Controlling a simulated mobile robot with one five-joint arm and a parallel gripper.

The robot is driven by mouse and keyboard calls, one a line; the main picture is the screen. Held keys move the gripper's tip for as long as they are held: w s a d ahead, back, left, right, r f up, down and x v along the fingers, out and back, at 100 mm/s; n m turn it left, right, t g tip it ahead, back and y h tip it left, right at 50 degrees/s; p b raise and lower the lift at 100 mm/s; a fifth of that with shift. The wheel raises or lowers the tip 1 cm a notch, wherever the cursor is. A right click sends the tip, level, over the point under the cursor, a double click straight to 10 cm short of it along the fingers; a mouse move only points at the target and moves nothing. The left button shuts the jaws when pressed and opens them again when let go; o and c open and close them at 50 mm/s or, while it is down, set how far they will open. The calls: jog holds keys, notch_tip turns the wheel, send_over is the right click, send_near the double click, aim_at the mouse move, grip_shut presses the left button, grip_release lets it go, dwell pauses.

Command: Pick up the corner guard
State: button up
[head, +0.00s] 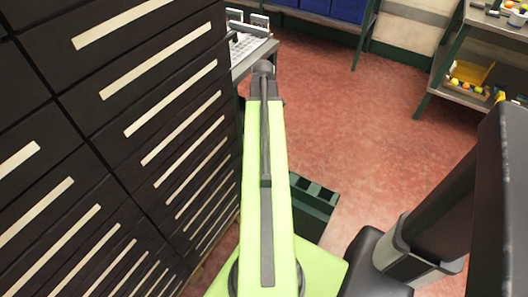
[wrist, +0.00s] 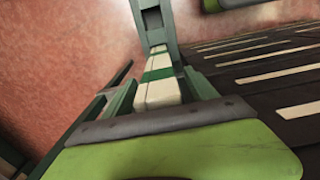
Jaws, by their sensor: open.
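My gripper (wrist: 198,64) shows in the wrist view as lime parts with grey edges, one large along the bottom and a small piece at the top right. It looks open, with no object clearly held. A dark green frame with a cream, green-banded piece (wrist: 160,85) lies beyond the lower part. I cannot tell whether this piece is the corner guard, or whether it is touched. No corner guard can be made out for certain in the head view, where my lime arm hides part of the floor.
Black drawers (head: 150,110) with pale strips stand close along the left. A dark green slotted box (head: 318,200) lies right of my arm. A shelf (head: 470,105) holds a yellow bin at the upper right. Blue bins (head: 347,10) stand at the back. Red floor (head: 345,120) is open between.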

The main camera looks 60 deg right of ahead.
jog(key=shift+r, duration=0.1)
grip_shut()
jog(key=shift+r, duration=0.1)
dwell(0.5)
